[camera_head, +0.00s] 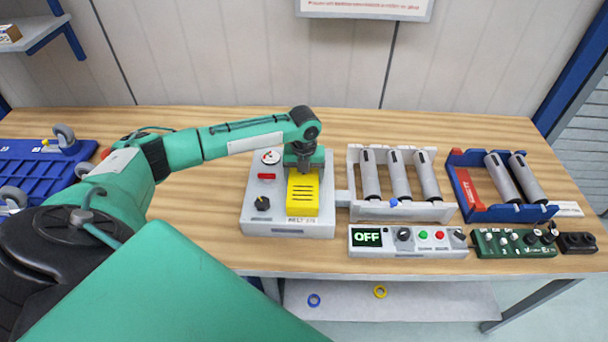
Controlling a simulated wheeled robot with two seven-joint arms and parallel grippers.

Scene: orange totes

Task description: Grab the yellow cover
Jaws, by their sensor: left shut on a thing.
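The yellow cover (303,196) sits on the light grey control box (287,230) near the middle of the wooden table, with dark slots in its top face. My left gripper (304,166) points down at the far end of the cover and is shut on it. The fingertips are mostly hidden behind the wrist. The cover appears to be still seated on the box; I cannot tell whether there is any gap under it. My right gripper is not in view.
White and blue racks with grey cylinders (400,175) stand right of the box. A panel reading OFF (410,240) and a green panel (513,243) lie at the front edge. A blue wheeled dolly (45,170) lies left. The table's back strip is clear.

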